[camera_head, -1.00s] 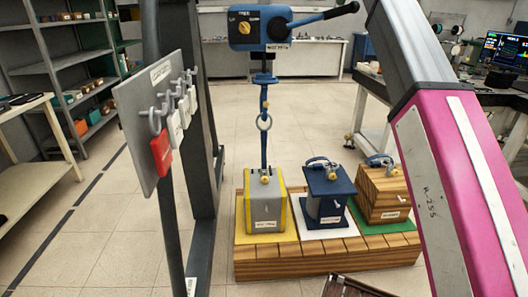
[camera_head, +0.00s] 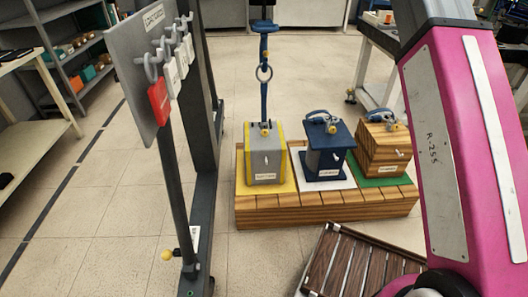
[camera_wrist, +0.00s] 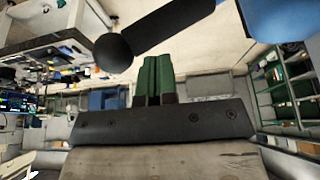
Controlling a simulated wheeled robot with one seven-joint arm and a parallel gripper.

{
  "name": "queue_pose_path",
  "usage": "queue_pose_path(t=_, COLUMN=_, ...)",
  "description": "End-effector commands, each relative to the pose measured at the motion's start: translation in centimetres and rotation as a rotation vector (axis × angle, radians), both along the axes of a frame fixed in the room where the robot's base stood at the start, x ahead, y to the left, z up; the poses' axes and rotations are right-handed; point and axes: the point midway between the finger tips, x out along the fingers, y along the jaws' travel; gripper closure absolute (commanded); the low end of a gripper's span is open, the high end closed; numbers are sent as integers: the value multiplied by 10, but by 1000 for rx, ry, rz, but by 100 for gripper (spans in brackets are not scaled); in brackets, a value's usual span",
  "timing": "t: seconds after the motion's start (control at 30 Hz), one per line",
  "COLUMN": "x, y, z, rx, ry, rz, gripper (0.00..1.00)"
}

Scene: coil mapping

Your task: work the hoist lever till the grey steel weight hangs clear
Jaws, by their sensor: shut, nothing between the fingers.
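The grey steel weight (camera_head: 266,163) with yellow edges stands upright on a yellow pad (camera_head: 284,186) in the head view. I see no clear gap under it. A blue hoist line (camera_head: 264,95) with a ring runs straight up from its top fitting and out of the picture. In the wrist view the dark hoist lever (camera_wrist: 165,28) and its round knob (camera_wrist: 113,51) lie just beyond my gripper (camera_wrist: 158,60), with the blue hoist body (camera_wrist: 275,18) at upper right. The green fingers are shut, empty and apart from the lever. The head view does not show my gripper.
A blue weight (camera_head: 329,150) and a wooden block (camera_head: 382,145) share the wooden platform (camera_head: 320,211). A tag board (camera_head: 140,60) on a dark post stands left. A slatted brown crate (camera_head: 365,265) lies in front. Open floor is left of the post.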

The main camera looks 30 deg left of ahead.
Motion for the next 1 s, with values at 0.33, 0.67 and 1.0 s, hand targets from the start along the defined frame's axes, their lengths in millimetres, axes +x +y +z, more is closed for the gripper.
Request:
queue_pose_path(t=0.33, x=2, y=-6, z=-40, rx=-1, ry=1, rz=0, gripper=100)
queue_pose_path(t=0.67, x=5, y=-9, z=-72, rx=0, ry=0, rz=0, gripper=100)
queue_pose_path(t=1.0, x=6, y=-9, z=-73, rx=1, ry=0, rz=0, gripper=100)
